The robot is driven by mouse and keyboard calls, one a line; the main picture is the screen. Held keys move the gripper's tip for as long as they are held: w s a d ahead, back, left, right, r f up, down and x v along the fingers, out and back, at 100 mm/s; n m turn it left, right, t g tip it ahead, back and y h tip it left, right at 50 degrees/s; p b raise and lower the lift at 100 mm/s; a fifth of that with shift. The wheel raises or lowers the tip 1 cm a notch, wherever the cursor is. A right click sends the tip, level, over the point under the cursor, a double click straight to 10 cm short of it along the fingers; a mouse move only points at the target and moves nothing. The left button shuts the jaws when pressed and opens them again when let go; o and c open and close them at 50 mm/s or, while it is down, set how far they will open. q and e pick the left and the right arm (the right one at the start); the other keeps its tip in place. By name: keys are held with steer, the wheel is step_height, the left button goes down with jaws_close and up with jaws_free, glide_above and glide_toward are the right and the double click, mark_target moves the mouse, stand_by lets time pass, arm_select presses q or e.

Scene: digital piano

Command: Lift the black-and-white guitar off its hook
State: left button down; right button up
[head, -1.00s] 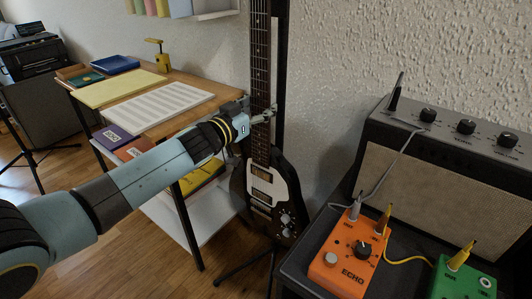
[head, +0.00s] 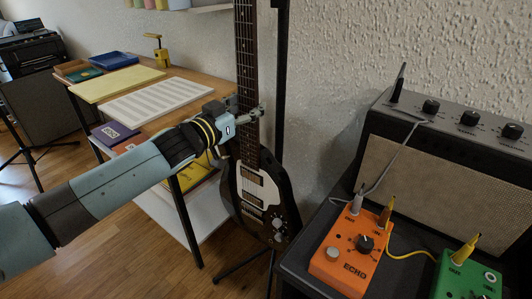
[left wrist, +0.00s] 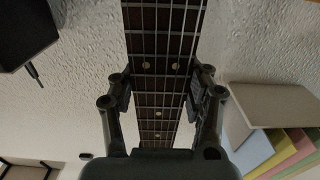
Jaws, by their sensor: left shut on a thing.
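The black-and-white guitar (head: 262,190) hangs upright in the head view, its neck running up past the top edge and its body between the desk and the amplifier. Its hook is out of view. My left gripper (head: 250,116) is shut around the neck just above the body. In the left wrist view the fretboard (left wrist: 160,60) runs between the two fingers of my left gripper (left wrist: 163,95), one finger on each side. A black stand pole (head: 279,80) stands right of the neck. My right gripper is not in view.
A wooden desk (head: 196,88) with music sheets stands to the left. An amplifier (head: 440,170) stands to the right, with an orange echo pedal (head: 350,255) and a green pedal (head: 465,278) in front. A textured wall is behind.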

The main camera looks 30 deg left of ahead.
arm_select(q)
steer(key=shift+s+d+r+b, duration=0.15)
steer(key=shift+s+r+b, duration=0.05)
steer(key=shift+s+b, duration=0.55)
steer(key=shift+s+r+p, duration=0.25)
steer(key=shift+p, duration=0.2)
steer(key=shift+s+p, duration=0.45)
steer(key=shift+p, duration=0.15)
steer(key=s+p, duration=0.3)
steer(key=shift+s+a, duration=0.15)
steer(key=shift+a, duration=0.05)
steer(key=shift+s+a+p, duration=0.1)
steer(key=shift+s+p, duration=0.5)
steer(key=shift+p, duration=0.2)
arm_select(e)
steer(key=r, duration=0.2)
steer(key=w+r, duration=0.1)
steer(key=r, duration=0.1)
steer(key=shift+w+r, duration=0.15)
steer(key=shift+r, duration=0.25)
arm_select(q)
steer(key=shift+f, duration=0.1)
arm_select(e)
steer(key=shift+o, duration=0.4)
